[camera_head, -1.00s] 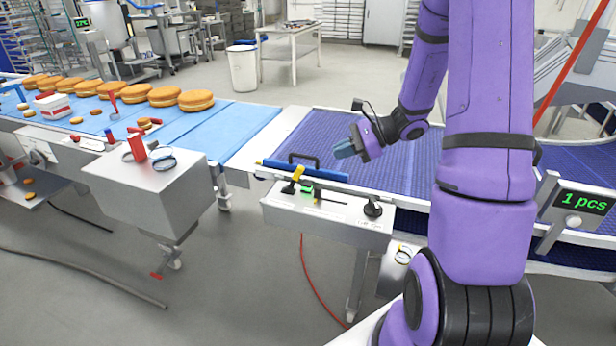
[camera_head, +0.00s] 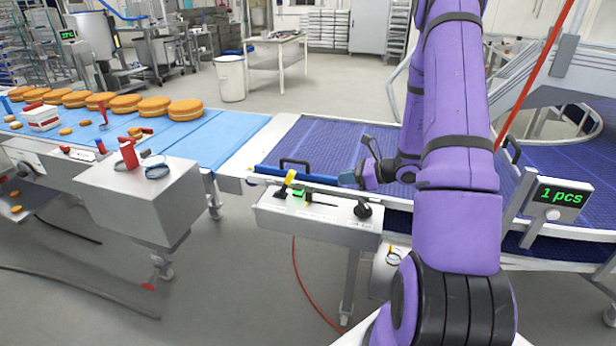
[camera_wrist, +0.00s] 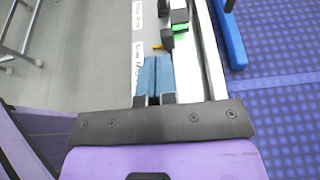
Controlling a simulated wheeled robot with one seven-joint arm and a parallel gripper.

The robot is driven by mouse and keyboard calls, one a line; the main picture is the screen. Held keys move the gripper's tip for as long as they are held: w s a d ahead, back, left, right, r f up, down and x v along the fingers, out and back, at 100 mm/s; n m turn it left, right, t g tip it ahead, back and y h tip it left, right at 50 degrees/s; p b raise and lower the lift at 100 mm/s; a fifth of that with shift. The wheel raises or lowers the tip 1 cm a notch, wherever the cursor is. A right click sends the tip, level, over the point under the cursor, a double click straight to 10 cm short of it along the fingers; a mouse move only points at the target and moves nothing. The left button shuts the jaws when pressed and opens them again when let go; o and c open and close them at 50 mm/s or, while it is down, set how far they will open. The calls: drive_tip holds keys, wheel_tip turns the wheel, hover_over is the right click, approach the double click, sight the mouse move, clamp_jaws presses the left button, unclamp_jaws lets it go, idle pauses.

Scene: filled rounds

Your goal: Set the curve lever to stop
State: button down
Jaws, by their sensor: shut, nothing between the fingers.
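The control box (camera_head: 315,222) stands at the near edge of the purple belt. It carries a yellow-tipped lever (camera_head: 290,177) leaning up at its left end, a green-lit part (camera_head: 299,193) beside it, and a black knob (camera_head: 362,209) at its right end. I cannot tell which of these is the curve lever; the labels are too small to read surely. My gripper (camera_head: 347,178) is shut and empty, above the box's right part. In the wrist view its blue fingers (camera_wrist: 154,78) point along the panel toward a small yellow tip (camera_wrist: 157,47) and a green light (camera_wrist: 180,28), apart from both.
A blue bar (camera_head: 265,170) with a black handle lies along the belt edge close behind the panel. The purple belt (camera_head: 335,140) is clear behind it. A steel box (camera_head: 150,200) with a red part stands left, and a "1 pcs" display (camera_head: 560,195) right.

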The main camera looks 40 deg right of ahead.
approach(287, 184)
drive_tip(key=shift+w+d+f, duration=0.1)
drive_tip(key=shift+w+f, duration=0.3)
drive_tip(key=shift+f, duration=0.5)
drive_tip(key=shift+w+a+r, duration=0.6)
drive_tip(key=shift+w+r, duration=0.05)
drive_tip(key=shift+w, duration=0.15)
drive_tip(key=shift+w+a+r, duration=0.25)
drive_tip(key=shift+w+a, duration=0.15)
drive_tip(key=shift+w, duration=0.15)
drive_tip(key=shift+w+a+r, duration=0.1)
